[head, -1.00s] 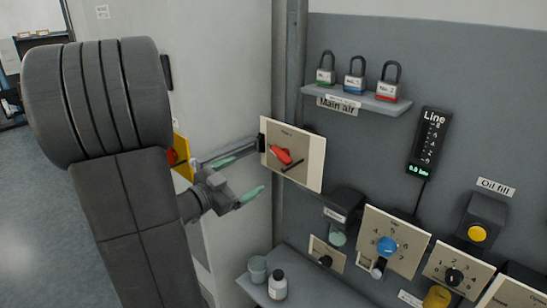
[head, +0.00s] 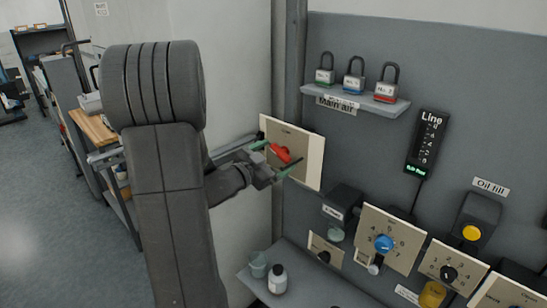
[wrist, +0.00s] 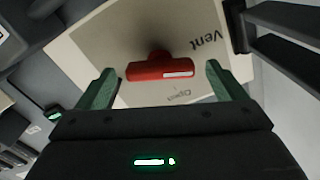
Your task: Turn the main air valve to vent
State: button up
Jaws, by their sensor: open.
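The main air valve is a red bar handle (head: 281,152) on a cream plate (head: 314,160) with a "Vent" label, left of the grey panel. In the wrist view the red handle (wrist: 150,71) lies roughly crosswise, a white mark near its right end. "Vent" stands above right of it and a label that seems to read "Open" below. My gripper (head: 274,157) is open at the plate, its green fingertips on either side of the handle. In the wrist view the open fingers (wrist: 159,82) have gaps to both handle ends. Contact cannot be told.
A shelf (head: 350,97) with several padlocks is above right of the valve. A line gauge (head: 427,143), a blue knob (head: 384,243) and other controls are further right.

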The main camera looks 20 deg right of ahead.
jog(key=shift+c, duration=0.2)
jog(key=c, duration=0.9)
jog(key=shift+r+n+p, duration=0.2)
jog(key=shift+n+p, duration=0.6)
jog(key=shift+p, duration=0.1)
jog(key=shift+c, duration=0.2)
jog(key=shift+n+p, duration=0.7)
jog(key=shift+n, duration=0.3)
jog(key=shift+f+n, duration=0.2)
jog(key=shift+n, duration=0.3)
jog(key=o, duration=0.7)
jog(key=shift+o, duration=1.4)
jog(key=shift+w, duration=0.1)
